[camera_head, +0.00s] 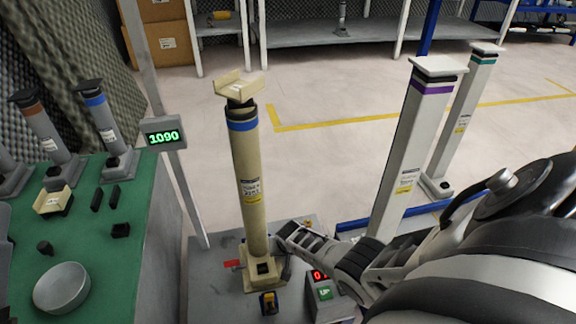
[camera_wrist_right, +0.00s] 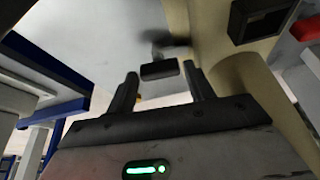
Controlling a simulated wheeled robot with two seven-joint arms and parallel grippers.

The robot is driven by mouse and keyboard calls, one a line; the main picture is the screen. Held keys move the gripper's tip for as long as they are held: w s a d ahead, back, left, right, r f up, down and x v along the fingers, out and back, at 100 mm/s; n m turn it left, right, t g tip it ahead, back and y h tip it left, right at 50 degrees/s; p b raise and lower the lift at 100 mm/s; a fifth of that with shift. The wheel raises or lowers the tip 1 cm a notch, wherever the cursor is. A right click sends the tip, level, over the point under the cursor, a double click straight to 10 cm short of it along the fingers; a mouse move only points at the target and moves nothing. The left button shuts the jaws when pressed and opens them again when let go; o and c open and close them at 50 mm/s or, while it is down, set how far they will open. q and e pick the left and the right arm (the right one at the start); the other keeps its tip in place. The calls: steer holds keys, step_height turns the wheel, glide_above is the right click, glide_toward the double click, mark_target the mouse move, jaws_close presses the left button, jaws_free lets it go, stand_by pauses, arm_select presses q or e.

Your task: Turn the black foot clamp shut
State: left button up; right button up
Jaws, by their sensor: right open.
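A cream post (camera_head: 248,185) with a blue band stands upright on a square foot (camera_head: 262,272) on a grey platform. My right gripper (camera_head: 284,240) is low at the right side of the post, close to its foot. In the right wrist view the two fingers (camera_wrist_right: 161,84) are apart. A small black block (camera_wrist_right: 159,70), which looks like the clamp's handle, shows between and beyond the fingertips; I cannot tell whether they touch it. The cream post also shows in the wrist view (camera_wrist_right: 240,70). The clamp is mostly hidden in the head view. My left gripper is not in view.
A red tab (camera_head: 232,263) sticks out left of the foot. A green bench (camera_head: 110,255) is at left. White posts (camera_head: 408,150) stand at right.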

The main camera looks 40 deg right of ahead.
steer(key=c, duration=0.7)
steer(key=shift+n+y, duration=0.3)
steer(key=shift+n, duration=0.3)
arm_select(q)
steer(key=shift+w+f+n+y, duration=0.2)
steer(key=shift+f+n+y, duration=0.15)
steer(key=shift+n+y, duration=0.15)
arm_select(e)
steer(key=o, duration=0.7)
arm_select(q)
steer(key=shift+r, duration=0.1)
